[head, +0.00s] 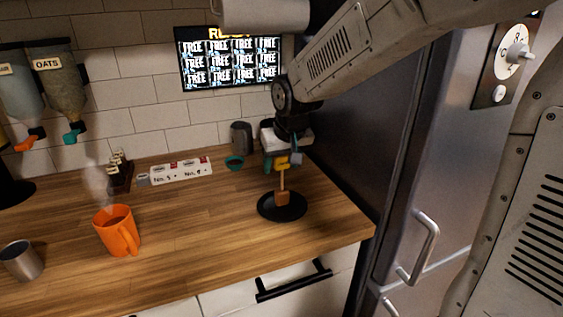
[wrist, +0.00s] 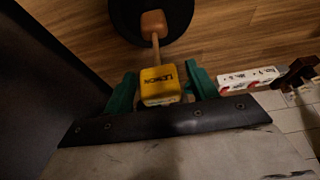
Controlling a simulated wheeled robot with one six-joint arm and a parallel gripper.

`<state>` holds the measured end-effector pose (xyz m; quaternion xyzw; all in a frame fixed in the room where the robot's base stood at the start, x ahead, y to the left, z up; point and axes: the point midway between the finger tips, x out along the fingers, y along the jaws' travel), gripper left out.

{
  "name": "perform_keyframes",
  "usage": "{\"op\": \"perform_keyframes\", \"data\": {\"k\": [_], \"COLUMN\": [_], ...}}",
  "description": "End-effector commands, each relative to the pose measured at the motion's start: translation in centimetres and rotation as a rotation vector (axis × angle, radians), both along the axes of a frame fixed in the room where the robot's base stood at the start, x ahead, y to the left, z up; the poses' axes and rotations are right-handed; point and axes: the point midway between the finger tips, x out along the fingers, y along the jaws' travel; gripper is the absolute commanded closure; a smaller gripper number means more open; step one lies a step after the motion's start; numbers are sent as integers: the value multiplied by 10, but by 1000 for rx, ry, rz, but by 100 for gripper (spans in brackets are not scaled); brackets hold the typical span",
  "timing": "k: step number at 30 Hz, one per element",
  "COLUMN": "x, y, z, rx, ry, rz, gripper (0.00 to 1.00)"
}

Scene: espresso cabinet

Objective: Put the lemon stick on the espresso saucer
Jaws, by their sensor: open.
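The lemon stick has a yellow block marked LEMON (wrist: 161,86), a thin shaft and a brown block at its lower end (head: 282,197). It stands nearly upright over the round black saucer (head: 268,211), and its brown end appears to rest on it. The saucer's dark rim also shows in the wrist view (wrist: 122,18). My gripper (head: 282,163) is just above the saucer. In the wrist view its teal fingers (wrist: 161,76) are apart, one on each side of the yellow block, with a gap visible at the right.
An orange mug (head: 117,232) and a metal cup (head: 21,261) stand at the left of the wooden counter. A steel fridge (head: 400,180) borders the right side.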

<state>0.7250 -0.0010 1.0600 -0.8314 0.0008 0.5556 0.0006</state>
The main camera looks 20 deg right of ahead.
Motion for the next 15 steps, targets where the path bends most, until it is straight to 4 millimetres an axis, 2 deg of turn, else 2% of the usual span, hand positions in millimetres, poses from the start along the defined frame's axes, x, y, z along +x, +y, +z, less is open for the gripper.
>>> {"op": "perform_keyframes", "data": {"k": [5, 15], "x": [-4, -31], "y": [0, 0], "z": [15, 80], "rx": [0, 0], "ry": [-5, -5], "rz": [0, 0], "gripper": [42, 42]}}
